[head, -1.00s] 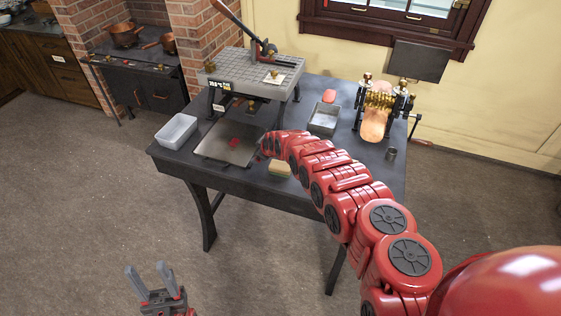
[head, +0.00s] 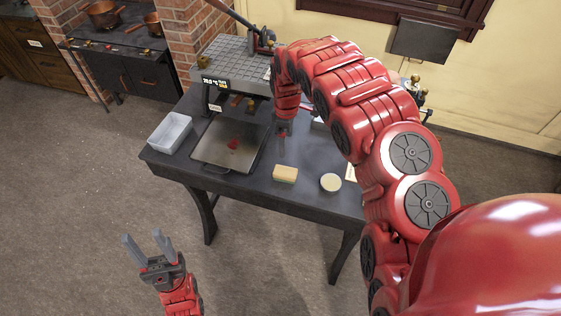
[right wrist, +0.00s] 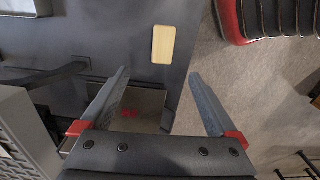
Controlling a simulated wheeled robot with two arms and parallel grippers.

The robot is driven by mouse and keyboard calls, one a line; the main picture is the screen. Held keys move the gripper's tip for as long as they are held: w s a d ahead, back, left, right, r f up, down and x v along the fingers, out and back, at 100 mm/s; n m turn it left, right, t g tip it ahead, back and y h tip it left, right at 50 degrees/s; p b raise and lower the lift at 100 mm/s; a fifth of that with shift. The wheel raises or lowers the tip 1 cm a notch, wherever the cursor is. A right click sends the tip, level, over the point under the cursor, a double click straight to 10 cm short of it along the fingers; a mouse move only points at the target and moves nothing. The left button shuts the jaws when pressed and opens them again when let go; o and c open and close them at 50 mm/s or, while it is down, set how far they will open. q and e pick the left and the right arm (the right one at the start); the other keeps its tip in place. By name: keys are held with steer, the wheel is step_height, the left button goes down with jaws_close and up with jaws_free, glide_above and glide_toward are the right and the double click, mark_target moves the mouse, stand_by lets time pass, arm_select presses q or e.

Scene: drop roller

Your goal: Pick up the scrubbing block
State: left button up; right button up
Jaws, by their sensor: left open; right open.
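The scrubbing block (head: 285,174), yellow on top with a darker layer below, lies on the dark table near its front edge. It also shows in the right wrist view (right wrist: 163,44), beyond the fingertips and a little above the middle. My right gripper (head: 283,140) is above the table, behind the block in the head view. My left gripper (head: 149,240) is open and empty, low in front of the table over the floor.
A metal tray (head: 213,154) with a red patch lies left of the block. A pale bin (head: 169,133) stands at the table's left end. A round light-topped item (head: 330,182) stands right of the block. A gridded press (head: 237,62) stands at the back.

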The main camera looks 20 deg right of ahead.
steer(key=b, duration=0.5)
glide_above(285, 171)
step_height(285, 171, down, 4)
steer(key=f, duration=0.1)
step_height(285, 171, down, 3)
steer(key=b, duration=0.2)
steer(key=shift+d+b, duration=0.1)
steer(key=shift+b, duration=0.2)
steer(key=shift+f+p, duration=0.85)
steer(key=shift+p, duration=0.3)
steer(key=shift+s+f+p, duration=0.1)
steer(key=shift+f+p, duration=0.2)
steer(key=shift+f, duration=0.5)
steer(key=shift+w+f+p, duration=0.2)
steer(key=shift+f+p, duration=0.4)
steer(key=shift+f, duration=0.1)
step_height(285, 171, down, 2)
steer(key=shift+f+p, duration=0.25)
steer(key=shift+p, duration=0.25)
steer(key=shift+f, duration=0.8)
steer(key=shift+s, duration=0.1)
